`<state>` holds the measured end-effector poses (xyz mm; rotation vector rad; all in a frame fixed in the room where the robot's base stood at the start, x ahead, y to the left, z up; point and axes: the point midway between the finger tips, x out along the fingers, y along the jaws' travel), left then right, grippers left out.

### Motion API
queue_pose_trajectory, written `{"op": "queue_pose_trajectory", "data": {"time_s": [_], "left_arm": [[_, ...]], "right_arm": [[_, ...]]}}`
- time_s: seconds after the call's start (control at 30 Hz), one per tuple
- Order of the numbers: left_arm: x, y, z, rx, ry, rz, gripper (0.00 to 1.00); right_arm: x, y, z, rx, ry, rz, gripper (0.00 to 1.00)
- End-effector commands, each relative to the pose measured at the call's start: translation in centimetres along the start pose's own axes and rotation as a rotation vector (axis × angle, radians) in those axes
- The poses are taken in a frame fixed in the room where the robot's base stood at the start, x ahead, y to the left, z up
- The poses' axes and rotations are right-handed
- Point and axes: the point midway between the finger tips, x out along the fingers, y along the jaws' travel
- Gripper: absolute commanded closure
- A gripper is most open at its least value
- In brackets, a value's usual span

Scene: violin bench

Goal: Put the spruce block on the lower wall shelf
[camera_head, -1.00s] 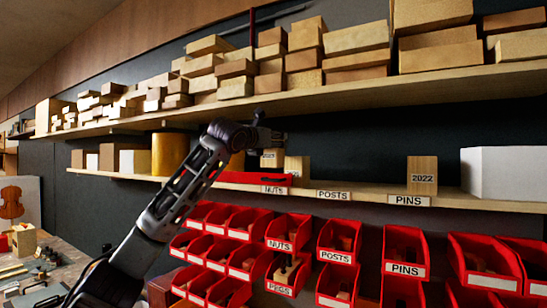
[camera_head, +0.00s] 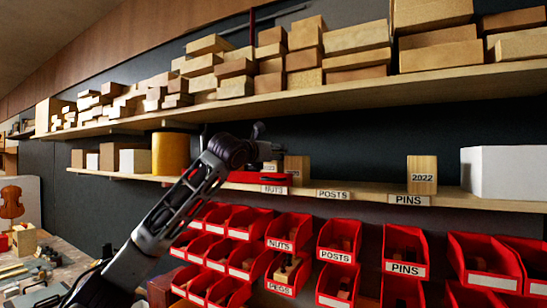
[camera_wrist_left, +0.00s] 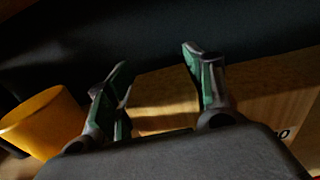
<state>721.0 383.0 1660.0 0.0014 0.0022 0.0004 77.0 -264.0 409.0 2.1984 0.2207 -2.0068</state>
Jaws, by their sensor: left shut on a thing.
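My left gripper (camera_head: 262,142) is at the lower wall shelf (camera_head: 345,187), its arm rising from the lower left. In the left wrist view its two green-padded fingers (camera_wrist_left: 160,90) are closed on a pale wooden block (camera_wrist_left: 165,108), which looks like the spruce block. The arm and gripper hide much of it in the head view. Whether the block touches the shelf I cannot tell. A small labelled wooden block (camera_head: 270,166) and another wooden block (camera_head: 297,168) show just right of the gripper. My right gripper is not in view.
A red flat object (camera_head: 262,178) is at the shelf's front beside the arm. A yellow cylinder (camera_head: 170,154) stands to the left. A block marked 2022 (camera_head: 422,174) and a white box (camera_head: 505,172) stand right. The upper shelf (camera_head: 330,100) is overhead; red bins (camera_head: 338,240) hang below.

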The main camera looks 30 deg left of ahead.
Motion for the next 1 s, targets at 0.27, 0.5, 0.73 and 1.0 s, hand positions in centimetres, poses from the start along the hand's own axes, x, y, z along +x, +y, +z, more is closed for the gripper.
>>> {"op": "queue_pose_trajectory", "data": {"time_s": [0.27, 0.5, 0.73, 1.0], "left_arm": [[0.31, 0.06, -1.01, -0.001, -0.002, 0.001, 0.74], [0.31, 0.06, -1.03, -0.001, -0.003, 0.001, 0.74], [0.34, 0.05, -1.35, 0.0, -0.001, 0.001, 0.43], [0.34, 0.05, -1.35, -0.001, -0.001, 0.001, 0.38]], "right_arm": [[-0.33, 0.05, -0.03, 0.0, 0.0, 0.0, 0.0], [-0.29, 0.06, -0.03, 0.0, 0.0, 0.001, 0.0], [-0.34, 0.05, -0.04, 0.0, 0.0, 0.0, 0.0], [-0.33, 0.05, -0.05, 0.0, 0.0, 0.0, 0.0]]}}
